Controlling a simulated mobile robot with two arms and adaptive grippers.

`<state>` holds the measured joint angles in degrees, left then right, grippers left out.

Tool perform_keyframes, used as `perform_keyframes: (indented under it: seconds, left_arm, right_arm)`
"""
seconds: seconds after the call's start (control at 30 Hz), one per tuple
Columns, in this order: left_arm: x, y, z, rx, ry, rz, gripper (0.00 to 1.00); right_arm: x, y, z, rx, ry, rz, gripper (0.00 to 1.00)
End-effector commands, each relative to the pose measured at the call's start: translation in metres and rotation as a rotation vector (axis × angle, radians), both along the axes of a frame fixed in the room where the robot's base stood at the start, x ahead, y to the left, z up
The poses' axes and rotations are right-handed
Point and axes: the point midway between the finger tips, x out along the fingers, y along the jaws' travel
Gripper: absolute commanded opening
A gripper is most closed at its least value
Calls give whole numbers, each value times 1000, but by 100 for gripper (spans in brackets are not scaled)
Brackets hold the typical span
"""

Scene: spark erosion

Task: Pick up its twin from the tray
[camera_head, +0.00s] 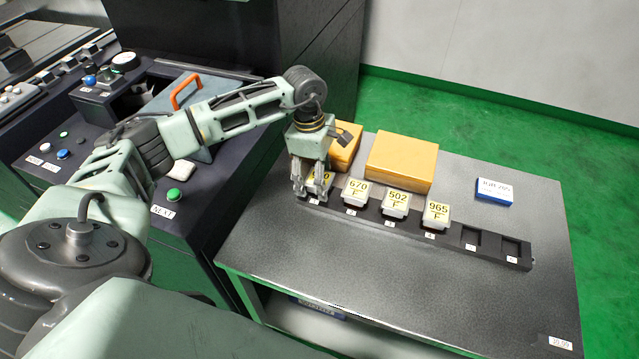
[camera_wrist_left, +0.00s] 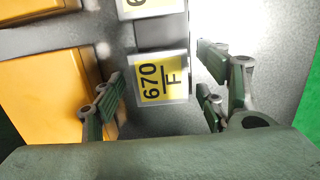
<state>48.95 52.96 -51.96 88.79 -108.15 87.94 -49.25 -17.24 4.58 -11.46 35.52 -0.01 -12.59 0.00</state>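The dark tray (camera_head: 455,250) lies on the grey table with several white blocks in a row, each with a yellow label. The leftmost block (camera_head: 325,181) is partly hidden by my left gripper (camera_head: 312,188). In the left wrist view this block (camera_wrist_left: 164,82) reads 670 F and lies between the spread fingers of my left gripper (camera_wrist_left: 160,95), with gaps on both sides. Beside it, another 670 F block (camera_head: 356,190) sits in the tray, then 502 F (camera_head: 397,202) and 965 F (camera_head: 436,214). My right gripper is out of view.
Two yellow boxes, a larger one (camera_head: 402,162) and a smaller one (camera_head: 345,148), stand just behind the tray. Two right-hand slots look empty. A dark control panel (camera_head: 225,180) with buttons stands left of the table.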

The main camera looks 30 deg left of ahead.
Motion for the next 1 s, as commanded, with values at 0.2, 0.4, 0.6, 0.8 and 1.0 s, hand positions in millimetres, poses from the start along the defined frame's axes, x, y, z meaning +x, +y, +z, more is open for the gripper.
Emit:
perform_keyframes:
  seconds: [0.2, 0.4, 0.6, 0.8, 1.0]
  left_arm:
    - [0, 0, 0, 0, 0, 0, 44]
    - [0, 0, 0, 0, 0, 0, 27]
    - [0, 0, 1, -1, -2, 0, 10]
    - [1, 0, 2, -1, -2, 0, 10]
    - [1, 0, 10, 0, -3, -1, 10]
  right_arm:
    - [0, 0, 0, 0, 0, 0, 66]
    - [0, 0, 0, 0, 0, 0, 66]
    - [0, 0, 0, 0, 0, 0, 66]
    - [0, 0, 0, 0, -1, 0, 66]
    - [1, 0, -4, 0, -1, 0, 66]
